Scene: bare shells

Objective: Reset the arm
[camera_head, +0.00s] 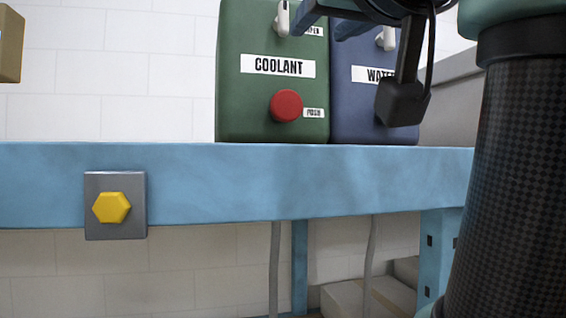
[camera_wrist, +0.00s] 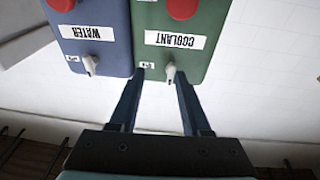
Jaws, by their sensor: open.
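My gripper (camera_head: 318,27) is open at the top of the head view, in front of the green coolant box (camera_head: 235,110) and the blue water box (camera_head: 352,115). In the wrist view, where the labels appear upside down, the gripper (camera_wrist: 160,75) has its two dark fingers spread. The coolant box's pale tap (camera_wrist: 170,74) appears between the fingertips, nearer the right one. I see no object held. The water box's tap (camera_wrist: 89,65) is left of the fingers. My arm hides part of the water box in the head view.
Both boxes stand on a blue bench (camera_head: 330,180). The coolant box has a red button (camera_head: 286,106). A grey plate with a yellow hexagonal knob (camera_head: 111,207) is on the bench's front. A tan object (camera_head: 10,45) shows at the left edge. The bench top left of the boxes looks clear.

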